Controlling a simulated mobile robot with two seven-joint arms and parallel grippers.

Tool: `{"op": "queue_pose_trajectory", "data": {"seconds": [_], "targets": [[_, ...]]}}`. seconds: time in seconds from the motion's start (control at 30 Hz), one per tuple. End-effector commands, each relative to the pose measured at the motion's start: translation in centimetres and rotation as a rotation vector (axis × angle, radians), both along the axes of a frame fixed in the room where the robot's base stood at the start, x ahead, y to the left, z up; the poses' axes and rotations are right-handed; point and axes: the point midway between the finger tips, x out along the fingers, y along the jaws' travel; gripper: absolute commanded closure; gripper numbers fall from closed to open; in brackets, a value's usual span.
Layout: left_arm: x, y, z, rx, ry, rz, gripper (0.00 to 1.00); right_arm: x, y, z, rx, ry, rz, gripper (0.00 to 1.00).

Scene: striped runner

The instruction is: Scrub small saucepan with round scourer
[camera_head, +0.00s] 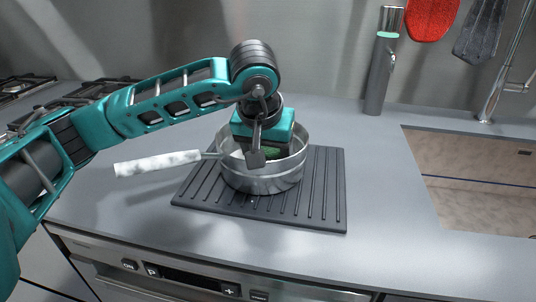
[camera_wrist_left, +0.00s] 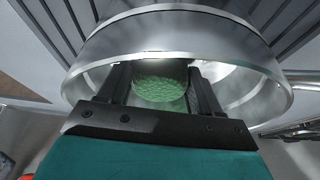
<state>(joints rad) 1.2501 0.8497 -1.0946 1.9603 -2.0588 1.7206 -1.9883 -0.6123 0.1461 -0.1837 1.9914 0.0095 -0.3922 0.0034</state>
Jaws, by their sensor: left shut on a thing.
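The small saucepan (camera_head: 262,177) is a metal pan with a pale handle (camera_head: 157,163) pointing left. It stands upright on a dark ridged mat (camera_head: 322,193) on the counter. My left gripper (camera_head: 262,156) reaches down into the saucepan from above. It is shut on the round scourer (camera_wrist_left: 160,88), which is green and textured. In the head view only a sliver of green shows beside the fingers. In the left wrist view the scourer sits between the two fingers, inside the saucepan's rim (camera_wrist_left: 95,50). Whether it touches the pan floor is hard to tell. My right gripper is not in view.
A sink (camera_head: 480,185) is sunk into the counter at the right. A grey cylinder with a pale green band (camera_head: 380,75) stands at the back. A stove (camera_head: 25,88) is at the far left. The counter right of the mat is clear.

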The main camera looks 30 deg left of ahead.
Motion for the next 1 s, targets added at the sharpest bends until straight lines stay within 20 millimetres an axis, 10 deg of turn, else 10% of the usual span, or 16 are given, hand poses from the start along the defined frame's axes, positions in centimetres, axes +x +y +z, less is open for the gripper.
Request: {"op": "queue_pose_trajectory", "data": {"seconds": [1.0], "targets": [[0.1, 1.9, -0.2, 0.003, 0.005, 0.002, 0.60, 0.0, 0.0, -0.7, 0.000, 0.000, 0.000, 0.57]]}}
